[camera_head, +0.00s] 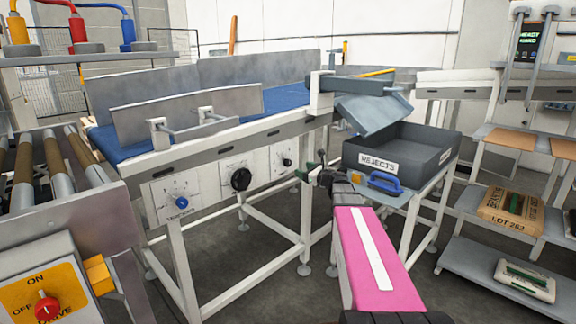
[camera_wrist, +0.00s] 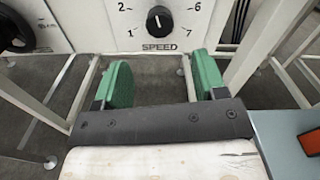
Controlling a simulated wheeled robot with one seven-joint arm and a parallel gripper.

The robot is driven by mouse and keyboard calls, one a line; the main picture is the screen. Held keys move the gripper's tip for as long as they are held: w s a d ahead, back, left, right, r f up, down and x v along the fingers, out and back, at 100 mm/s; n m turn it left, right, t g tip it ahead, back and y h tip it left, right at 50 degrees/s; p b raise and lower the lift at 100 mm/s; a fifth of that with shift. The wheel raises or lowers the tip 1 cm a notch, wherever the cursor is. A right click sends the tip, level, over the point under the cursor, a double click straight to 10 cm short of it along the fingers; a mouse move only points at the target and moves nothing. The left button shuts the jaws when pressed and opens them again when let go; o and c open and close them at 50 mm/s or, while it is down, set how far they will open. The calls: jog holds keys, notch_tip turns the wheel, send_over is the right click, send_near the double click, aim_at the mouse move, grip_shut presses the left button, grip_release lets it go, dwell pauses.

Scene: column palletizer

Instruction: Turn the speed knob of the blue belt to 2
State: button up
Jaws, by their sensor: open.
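The blue belt (camera_head: 265,101) runs along a conveyor with a white control panel on its near side. The speed knob (camera_wrist: 160,20) is small and black, above the word SPEED in the wrist view, with 1 and 2 on its left and 6 and 7 on its right. A white mark shows on the knob, seemingly pointing upward; the top of the dial is cut off. The knob is also at the panel's right end in the head view (camera_head: 287,162). My gripper (camera_wrist: 164,78) is open and empty, its green fingers apart, short of the panel and lower than the knob in the wrist view.
A black handwheel (camera_head: 240,179) and a blue knob (camera_head: 181,202) sit left on the same panel. A dark REJECTS bin (camera_head: 430,150) stands at right, with a blue-handled item (camera_head: 384,182) before it. White conveyor legs stand below the panel.

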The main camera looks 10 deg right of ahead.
aim_at(290, 164)
jog(key=x, duration=1)
jog(key=c, duration=0.9)
